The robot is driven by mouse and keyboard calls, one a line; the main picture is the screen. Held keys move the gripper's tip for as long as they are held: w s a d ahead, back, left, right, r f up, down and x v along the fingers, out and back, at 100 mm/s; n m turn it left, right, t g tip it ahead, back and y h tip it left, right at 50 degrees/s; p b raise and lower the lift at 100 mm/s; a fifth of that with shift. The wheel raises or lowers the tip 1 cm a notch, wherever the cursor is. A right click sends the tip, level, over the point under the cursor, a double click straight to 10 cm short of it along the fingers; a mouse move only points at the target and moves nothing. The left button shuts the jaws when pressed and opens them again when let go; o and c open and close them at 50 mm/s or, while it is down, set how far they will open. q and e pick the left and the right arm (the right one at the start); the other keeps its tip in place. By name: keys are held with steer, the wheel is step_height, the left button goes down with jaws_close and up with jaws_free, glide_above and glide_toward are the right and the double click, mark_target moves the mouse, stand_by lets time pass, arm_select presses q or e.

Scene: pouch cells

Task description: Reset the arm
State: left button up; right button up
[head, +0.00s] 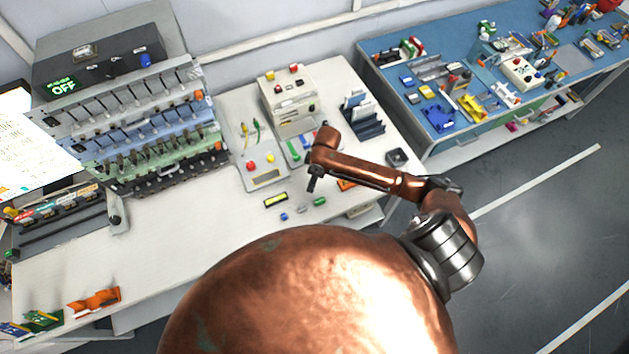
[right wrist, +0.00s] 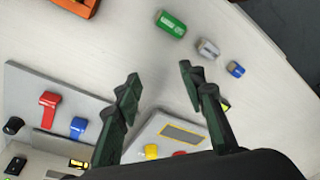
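My right arm reaches in from the right in the head view, over the white table (head: 200,222). Its gripper (head: 313,183) is small and dark there, above the table's front part. In the right wrist view the right gripper (right wrist: 158,74) has its two fingers spread apart, with only bare table seen between the tips. It is open and empty. My left gripper is not in view.
Small green (right wrist: 171,23), grey (right wrist: 207,48) and blue (right wrist: 236,69) blocks lie beside the right gripper. A panel with red and blue parts (right wrist: 48,105) is at left. A switch rack (head: 140,125) stands far left; a blue-topped bench (head: 440,60) stands right.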

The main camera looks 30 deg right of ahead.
stand_by(0.5)
steer(key=shift+m+t+y, duration=0.3)
steer(key=shift+y, duration=0.1)
steer(key=s+a, duration=0.3)
steer(key=s, duration=0.1)
steer(key=shift+a+f, duration=0.25)
steer(key=shift+a, duration=0.05)
steer(key=s+d+r+m+t+h, duration=0.1)
steer(key=s+d+r+m+h, duration=0.25)
steer(key=s, duration=0.55)
steer(key=s+d+r+m+t, duration=0.1)
steer(key=s+d+r+m, duration=0.25)
steer(key=s+d, duration=0.45)
step_height(320, 180, down, 33)
steer(key=s+a+g+b, duration=0.1)
steer(key=s+a+b, duration=0.1)
steer(key=b, duration=0.2)
steer(key=s+f+n+g+b, duration=0.1)
steer(key=s+f+b, duration=0.2)
steer(key=s+f, duration=1.6)
step_height(320, 180, down, 3)
steer(key=shift+s+a+f+y, duration=0.1)
steer(key=shift+s+a+y, duration=0.1)
steer(key=shift+s+y, duration=0.25)
